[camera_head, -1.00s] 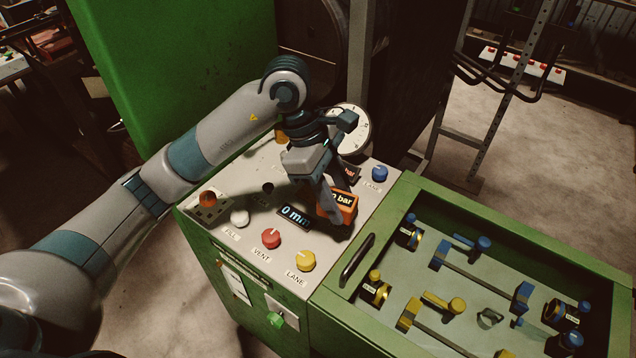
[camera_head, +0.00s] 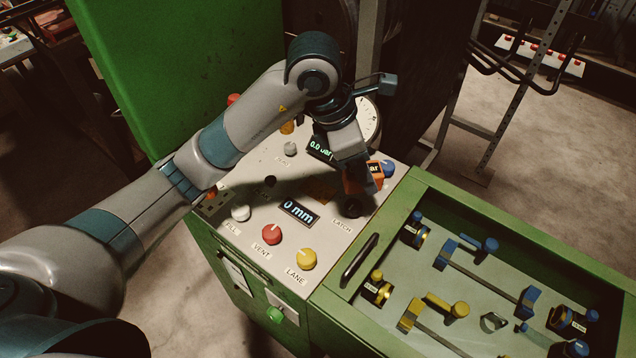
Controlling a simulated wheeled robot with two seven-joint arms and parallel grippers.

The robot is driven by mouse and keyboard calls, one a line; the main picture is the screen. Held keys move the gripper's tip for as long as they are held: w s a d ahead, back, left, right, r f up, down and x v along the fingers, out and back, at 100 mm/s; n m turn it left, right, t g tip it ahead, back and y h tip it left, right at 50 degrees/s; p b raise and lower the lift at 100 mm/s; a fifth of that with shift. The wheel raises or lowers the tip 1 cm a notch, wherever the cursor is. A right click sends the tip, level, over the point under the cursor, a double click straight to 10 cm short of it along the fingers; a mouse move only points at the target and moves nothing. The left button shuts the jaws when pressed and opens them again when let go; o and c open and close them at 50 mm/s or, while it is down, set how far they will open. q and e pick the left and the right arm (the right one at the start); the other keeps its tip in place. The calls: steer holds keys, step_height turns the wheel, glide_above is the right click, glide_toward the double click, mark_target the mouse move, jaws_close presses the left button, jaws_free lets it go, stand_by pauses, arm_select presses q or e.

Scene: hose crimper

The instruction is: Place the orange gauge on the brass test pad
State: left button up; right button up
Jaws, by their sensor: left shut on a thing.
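My left gripper (camera_head: 360,180) is shut on the orange gauge (camera_head: 377,180), over the right part of the light control panel. The gripper covers most of the gauge; part of its dark display shows at the right, close to the blue knob. A dull orange-brown patch (camera_head: 318,190) lies on the panel left of the gripper, partly in shadow. It may be the brass test pad, but I cannot tell for sure. Whether the gauge touches the panel is hidden. My right gripper is not in view.
The panel (camera_head: 228,255) carries a "0 mm" display (camera_head: 299,211), a red knob (camera_head: 271,234), a yellow knob (camera_head: 305,259), a white knob (camera_head: 240,212), a black knob (camera_head: 351,208) and a blue knob (camera_head: 388,169). A green-framed tray (camera_head: 450,195) with blue and yellow fittings adjoins at right.

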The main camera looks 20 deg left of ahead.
arm_select(q)
steer(key=w+a+f+p, duration=0.1)
steer(key=a+f, duration=0.1)
steer(key=a, duration=0.1)
steer(key=w+a+f+p, duration=0.2)
steer(key=a, duration=0.1)
steer(key=w+a+f+p, duration=0.1)
steer(key=a+f, duration=0.1)
steer(key=a, duration=0.2)
steer(key=shift+w+f, duration=0.25)
steer(key=shift+w, duration=0.05)
steer(key=shift+a+f, duration=0.1)
steer(key=shift+a, duration=0.1)
steer(key=shift+p, duration=0.3)
step_height(320, 180, down, 3)
steer(key=shift+f+p, duration=0.1)
steer(key=shift+p, duration=0.9)
steer(key=shift+f, duration=0.4)
